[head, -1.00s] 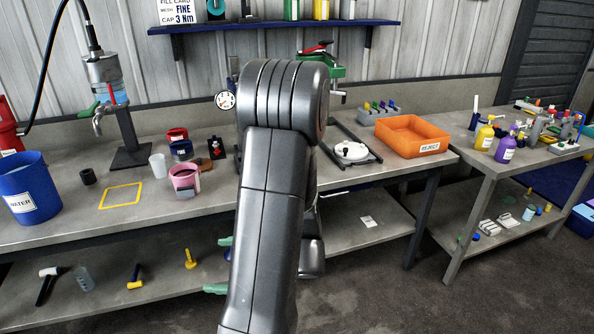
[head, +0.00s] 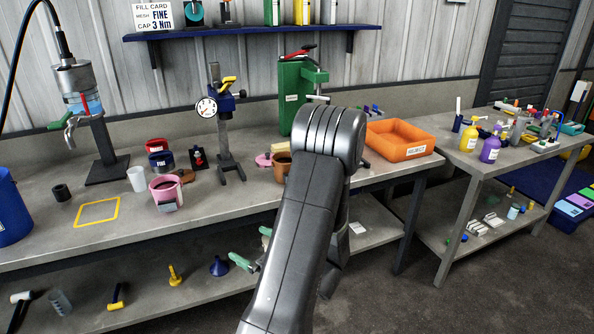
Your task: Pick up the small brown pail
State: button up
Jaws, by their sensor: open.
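The small brown pail (head: 282,168) stands on the long workbench, left of my arm's dark elbow, which hides its right part. Its dark open top and brown front show. My gripper shows only as two green fingertips (head: 251,247) at the left edge of my forearm. They are spread apart with nothing seen between them. They appear below the pail in the picture, in front of the bench's lower shelf; the rest of the gripper is hidden behind my arm.
A pink pail (head: 166,193) and white cup (head: 137,179) stand on the bench (head: 235,205). A gauge stand (head: 224,130) is left of the brown pail, a green press (head: 295,95) behind it. An orange tray (head: 400,140) is at right. The bench front between pink and brown pails is clear.

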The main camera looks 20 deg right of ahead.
aim_at(282, 161)
jog(key=i+j+z, duration=0.1)
jog(key=i+z, duration=0.25)
jog(key=i+j+z, duration=0.15)
jog(key=i+z, duration=0.2)
jog(key=i+j+z, duration=0.35)
jog(key=k+l, duration=0.05)
jog(key=l, duration=0.05)
